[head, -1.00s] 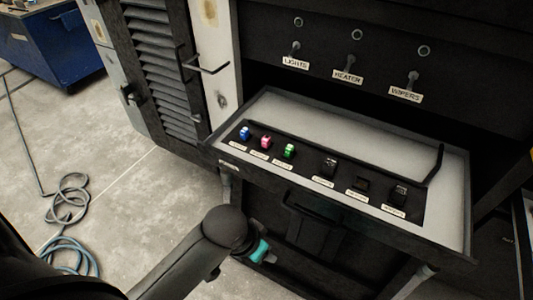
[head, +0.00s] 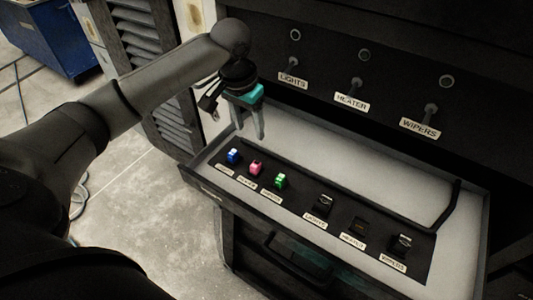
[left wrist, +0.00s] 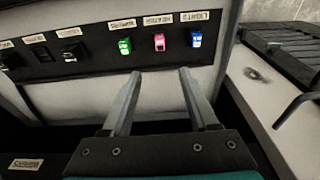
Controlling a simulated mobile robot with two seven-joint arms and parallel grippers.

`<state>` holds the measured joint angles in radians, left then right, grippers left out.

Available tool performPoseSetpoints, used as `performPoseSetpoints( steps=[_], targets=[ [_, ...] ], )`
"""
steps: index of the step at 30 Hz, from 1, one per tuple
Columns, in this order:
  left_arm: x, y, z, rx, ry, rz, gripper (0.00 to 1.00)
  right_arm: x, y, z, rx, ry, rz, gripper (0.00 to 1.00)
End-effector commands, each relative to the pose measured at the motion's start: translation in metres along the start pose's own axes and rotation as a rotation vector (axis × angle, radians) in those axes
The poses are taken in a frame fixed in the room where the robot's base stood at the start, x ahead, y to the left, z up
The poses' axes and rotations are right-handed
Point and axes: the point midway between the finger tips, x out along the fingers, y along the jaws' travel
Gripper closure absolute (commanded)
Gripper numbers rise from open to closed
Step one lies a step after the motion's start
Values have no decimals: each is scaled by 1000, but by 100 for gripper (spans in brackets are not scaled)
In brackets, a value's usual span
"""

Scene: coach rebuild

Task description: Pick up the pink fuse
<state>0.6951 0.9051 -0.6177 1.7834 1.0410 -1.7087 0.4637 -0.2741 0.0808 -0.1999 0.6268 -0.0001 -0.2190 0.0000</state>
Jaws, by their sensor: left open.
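The pink fuse (head: 255,167) stands in the black strip of the open drawer, between the blue fuse (head: 233,156) and the green fuse (head: 280,181). In the left wrist view the pink fuse (left wrist: 159,42) shows beyond the fingertips, between the green fuse (left wrist: 124,46) and the blue fuse (left wrist: 195,39). My left gripper (head: 252,136) is open and empty, pointing down above the back part of the drawer, behind the fuses. In the left wrist view its two fingers (left wrist: 160,72) are apart with nothing between them. My right gripper is not in view.
A black bar (head: 447,209) runs along the drawer's right side. Above is a dark panel with labelled switches (head: 357,84). A louvred panel (head: 176,129) stands at the left.

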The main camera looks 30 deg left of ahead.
Motion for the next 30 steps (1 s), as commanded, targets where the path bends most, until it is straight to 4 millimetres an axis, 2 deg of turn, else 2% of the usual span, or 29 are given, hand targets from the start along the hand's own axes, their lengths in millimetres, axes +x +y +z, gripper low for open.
performPoseSetpoints(
  steps=[2, 5, 9, 12, 18, 23, 30],
  targets=[
    [1, -3, 0, -10, -3, -2, 40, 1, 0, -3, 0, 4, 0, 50],
    [14, -3, 0, -12, -5, 0, 40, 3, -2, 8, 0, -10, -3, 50],
    [45, -3, 0, -12, -6, 0, 40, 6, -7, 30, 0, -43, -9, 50],
    [66, -2, 0, -11, -6, 0, 40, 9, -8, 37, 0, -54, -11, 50],
    [94, -3, 0, -9, -2, -1, 40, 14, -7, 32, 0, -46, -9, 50],
    [102, -2, 0, -8, -1, 0, 40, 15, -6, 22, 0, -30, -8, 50],
    [137, -1, 6, -9, -3, -1, 40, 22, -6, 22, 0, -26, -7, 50]
  ],
)
